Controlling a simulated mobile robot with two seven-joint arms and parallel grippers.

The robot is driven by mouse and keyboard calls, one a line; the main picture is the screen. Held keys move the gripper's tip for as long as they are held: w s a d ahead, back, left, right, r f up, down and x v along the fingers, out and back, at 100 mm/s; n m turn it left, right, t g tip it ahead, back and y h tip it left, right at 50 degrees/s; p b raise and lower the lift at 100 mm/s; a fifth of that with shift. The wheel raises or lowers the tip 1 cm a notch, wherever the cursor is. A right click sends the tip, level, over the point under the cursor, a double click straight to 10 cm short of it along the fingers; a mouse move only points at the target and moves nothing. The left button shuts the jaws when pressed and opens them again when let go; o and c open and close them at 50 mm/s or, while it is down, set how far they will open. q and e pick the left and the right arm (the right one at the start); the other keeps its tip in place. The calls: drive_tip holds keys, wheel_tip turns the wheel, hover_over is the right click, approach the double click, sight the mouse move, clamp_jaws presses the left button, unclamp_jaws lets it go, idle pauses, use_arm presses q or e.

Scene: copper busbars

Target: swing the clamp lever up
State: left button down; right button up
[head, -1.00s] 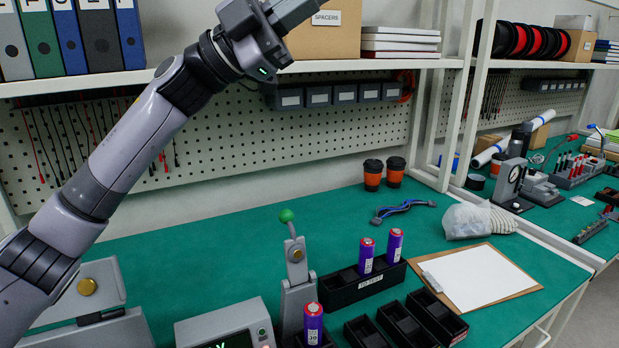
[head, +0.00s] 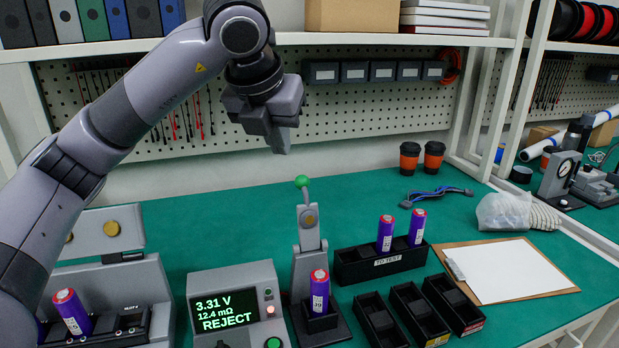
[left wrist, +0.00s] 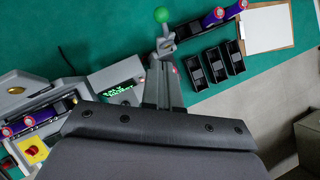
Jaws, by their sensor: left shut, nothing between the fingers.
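The clamp lever is a short grey metal lever with a green ball knob (head: 302,182). It stands upright at the top of the grey clamp stand (head: 307,235). A purple cell (head: 319,290) marked 39 sits upright in the holder at the stand's foot. My left gripper (head: 281,145) hangs above and behind the knob, pointing down, shut and empty, apart from the lever. In the left wrist view the green knob (left wrist: 162,15) shows at the top, beyond the gripper body. My right gripper is not in view.
The tester display (head: 233,309) beside the stand reads 3.31 V, 12.4 mΩ, REJECT. A black TO TEST rack (head: 352,272) holds two purple cells. Several black bins (head: 415,312) stand in front of it. A shelf (head: 420,41) runs above.

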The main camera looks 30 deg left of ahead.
use_arm(q)
drive_tip(key=p, duration=0.1)
approach(297, 180)
wheel_tip(297, 180, down, 4)
drive_tip(key=shift+w+f+p, duration=0.25)
drive_tip(key=shift+w+f, duration=0.25)
drive_tip(key=shift+w, duration=0.25)
drive_tip(key=shift+w+f+p, duration=0.2)
drive_tip(key=shift+w+f, duration=0.35)
drive_tip(key=shift+w, duration=0.2)
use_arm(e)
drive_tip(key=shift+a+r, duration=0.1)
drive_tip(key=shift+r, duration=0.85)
use_arm(q)
drive_tip(key=shift+a, duration=0.1)
